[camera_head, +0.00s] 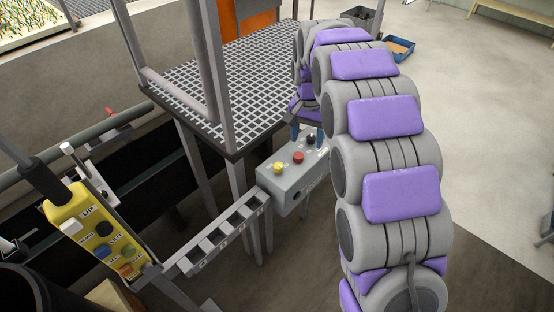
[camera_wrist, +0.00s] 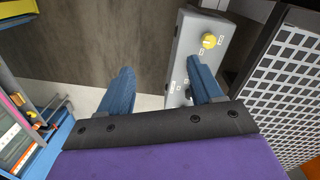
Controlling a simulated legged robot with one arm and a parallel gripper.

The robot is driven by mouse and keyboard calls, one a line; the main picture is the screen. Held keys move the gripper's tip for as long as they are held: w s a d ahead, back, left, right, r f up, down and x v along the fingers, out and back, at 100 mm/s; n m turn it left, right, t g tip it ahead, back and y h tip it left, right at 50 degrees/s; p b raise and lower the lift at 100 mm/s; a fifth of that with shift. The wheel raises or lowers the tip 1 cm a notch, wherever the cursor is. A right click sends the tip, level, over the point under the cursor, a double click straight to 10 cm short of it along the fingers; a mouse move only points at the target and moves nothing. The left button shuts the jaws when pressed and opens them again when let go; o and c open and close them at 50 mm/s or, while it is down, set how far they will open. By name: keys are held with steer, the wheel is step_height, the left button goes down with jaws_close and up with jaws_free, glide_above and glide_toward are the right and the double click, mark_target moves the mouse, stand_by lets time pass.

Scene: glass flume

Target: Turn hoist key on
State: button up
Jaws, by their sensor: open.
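A grey control box (camera_head: 291,187) stands beside the grated platform. Its top has a yellow knob (camera_head: 278,168), a red button (camera_head: 298,157) and a black switch (camera_head: 311,139) at the far end; its labels are too small to read, so I cannot tell for sure which is the hoist key. My gripper (camera_head: 308,131) is open at the far end of the box, close to the black switch. In the wrist view my gripper (camera_wrist: 162,82) is empty. Its right finger overlaps the box (camera_wrist: 188,55), hiding part of its top; the yellow knob (camera_wrist: 208,41) is clear.
The grated platform (camera_head: 225,80) with upright posts is just behind the box. A slotted metal rail (camera_head: 222,235) runs from the box to a yellow pendant (camera_head: 98,232) with several buttons. Open floor (camera_head: 485,130) lies to the right.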

steer(key=w+a+f+p, duration=0.1)
steer(key=w+a+f, duration=0.25)
steer(key=w, duration=0.35)
steer(key=m+p, duration=0.1)
glide_above(279, 164)
step_height(279, 164, down, 3)
step_height(279, 164, down, 16)
steer(key=b, duration=0.2)
steer(key=shift+a+b, duration=0.15)
steer(key=shift+b, duration=0.15)
steer(key=shift+f, duration=0.75)
steer(key=shift+r, duration=0.1)
steer(key=c, duration=1)
